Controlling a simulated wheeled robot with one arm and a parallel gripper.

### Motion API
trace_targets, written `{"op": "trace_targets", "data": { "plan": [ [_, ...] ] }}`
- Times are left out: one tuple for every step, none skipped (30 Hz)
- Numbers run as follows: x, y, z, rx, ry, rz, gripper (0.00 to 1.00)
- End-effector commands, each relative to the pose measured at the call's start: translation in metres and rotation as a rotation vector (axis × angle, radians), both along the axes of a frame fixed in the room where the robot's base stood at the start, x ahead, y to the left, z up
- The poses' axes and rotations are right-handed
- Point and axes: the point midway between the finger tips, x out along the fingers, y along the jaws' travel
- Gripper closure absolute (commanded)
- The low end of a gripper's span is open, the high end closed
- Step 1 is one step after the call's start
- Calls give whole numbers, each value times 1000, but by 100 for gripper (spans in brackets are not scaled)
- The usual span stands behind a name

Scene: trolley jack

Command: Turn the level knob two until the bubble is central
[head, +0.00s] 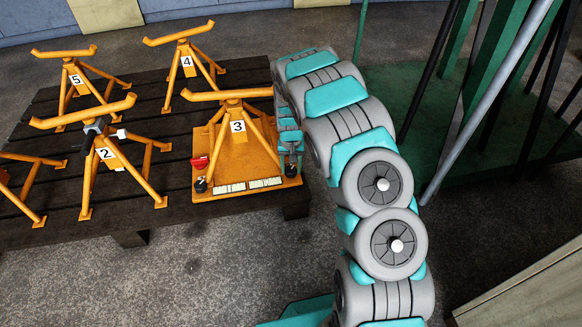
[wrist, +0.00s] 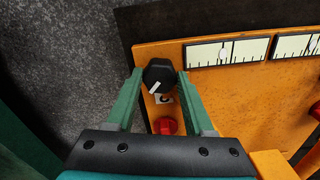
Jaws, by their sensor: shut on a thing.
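My gripper (wrist: 159,76) has its green fingers shut on a black knob (wrist: 158,70) with a white pointer line, at a corner of the orange base plate (wrist: 240,110). A small marked tag lies beside the knob, partly hidden and not readable. A white level gauge (wrist: 204,54) shows a pale bubble near its middle. A second gauge (wrist: 292,46) is cut off by the frame edge. In the head view, my gripper (head: 290,164) is at the plate's front right corner. Another black knob (head: 200,185) stands at the front left corner.
A red knob (wrist: 165,126) sits between my fingers, behind the black one. A red part (head: 199,163) shows at the plate's left. Orange stand 3 (head: 237,127) rises from the plate; other numbered stands share the dark slatted platform (head: 190,205). Green framework stands at right.

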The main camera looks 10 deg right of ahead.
Motion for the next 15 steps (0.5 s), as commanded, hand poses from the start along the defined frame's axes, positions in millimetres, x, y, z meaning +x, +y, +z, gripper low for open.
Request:
{"op": "trace_targets", "data": {
  "plan": [
    [0, 0, 0, 0, 0, -12, 100],
    [0, 0, 0, 0, 0, -17, 100],
    [0, 0, 0, 0, 0, -24, 100],
    [0, 0, 0, 0, 0, -28, 100],
    [0, 0, 0, 0, 0, -31, 100],
    [0, 0, 0, 0, 0, -35, 100],
    [0, 0, 0, 0, 0, -37, 100],
    [0, 0, 0, 0, 0, -38, 100],
    [0, 0, 0, 0, 0, -39, 100],
    [0, 0, 0, 0, 0, -39, 100],
    [0, 0, 0, 0, 0, -39, 100],
    [0, 0, 0, 0, 0, -39, 100],
    [0, 0, 0, 0, 0, -39, 100],
    [0, 0, 0, 0, 0, -38, 100],
    [0, 0, 0, 0, 0, -38, 100]
  ]
}}
